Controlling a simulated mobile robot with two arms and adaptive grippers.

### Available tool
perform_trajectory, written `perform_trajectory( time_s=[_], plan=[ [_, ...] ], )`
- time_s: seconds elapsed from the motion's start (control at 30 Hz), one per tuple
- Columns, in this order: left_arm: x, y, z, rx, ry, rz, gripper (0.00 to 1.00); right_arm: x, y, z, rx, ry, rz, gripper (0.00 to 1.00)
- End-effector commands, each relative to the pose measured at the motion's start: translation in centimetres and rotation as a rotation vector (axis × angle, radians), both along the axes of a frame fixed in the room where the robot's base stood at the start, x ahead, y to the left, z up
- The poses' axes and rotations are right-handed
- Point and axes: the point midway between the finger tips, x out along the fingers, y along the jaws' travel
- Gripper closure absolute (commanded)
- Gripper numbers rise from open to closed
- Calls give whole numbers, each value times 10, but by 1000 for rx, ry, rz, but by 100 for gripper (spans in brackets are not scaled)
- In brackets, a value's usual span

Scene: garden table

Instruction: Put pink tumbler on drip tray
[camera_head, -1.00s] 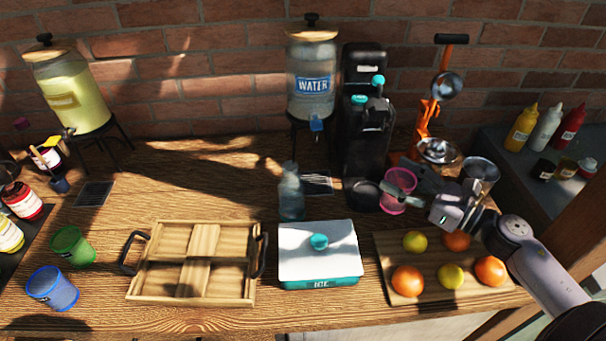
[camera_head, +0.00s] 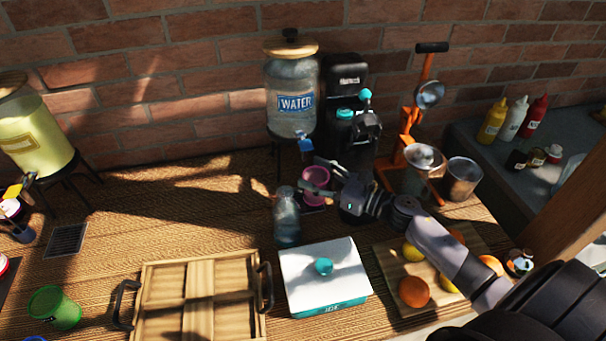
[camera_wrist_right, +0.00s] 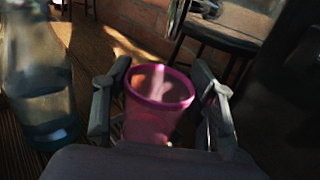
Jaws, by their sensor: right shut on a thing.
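The pink tumbler (camera_head: 315,180) is upright between the fingers of my right gripper (camera_head: 325,178), which is shut on it. In the right wrist view the pink tumbler (camera_wrist_right: 158,112) sits between both fingers of the right gripper (camera_wrist_right: 160,100), its open rim facing up. The tumbler is at the drip tray (camera_head: 313,208) near the water dispenser's tap and mostly covers it. I cannot tell whether its base touches the tray. My left gripper is not in view.
A clear bottle (camera_head: 287,217) stands close left of the tumbler. The water dispenser (camera_head: 291,85) is behind and the black machine (camera_head: 345,115) is behind right. A white-lidded box (camera_head: 322,275) lies in front. Another drip tray (camera_head: 66,240) is far left.

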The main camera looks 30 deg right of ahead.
Motion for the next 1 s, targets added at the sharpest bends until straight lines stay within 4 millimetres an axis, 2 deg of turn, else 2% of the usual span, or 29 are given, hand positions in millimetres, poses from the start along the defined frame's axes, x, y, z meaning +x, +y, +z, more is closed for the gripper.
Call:
perform_trajectory(
  time_s=[0.1,0.23,0.4,0.87,0.9,1.0],
  plan=[
    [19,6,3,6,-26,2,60,7,3,-3,3,1,-3,76],
    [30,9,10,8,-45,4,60,22,13,-10,5,-1,-2,76],
    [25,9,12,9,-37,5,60,31,17,-24,2,0,-2,76],
    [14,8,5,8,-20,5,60,31,18,-32,0,0,-1,76],
    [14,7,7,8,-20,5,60,31,18,-30,0,0,-1,46],
    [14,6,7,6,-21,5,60,31,18,-30,-1,1,-1,40]
  ],
)
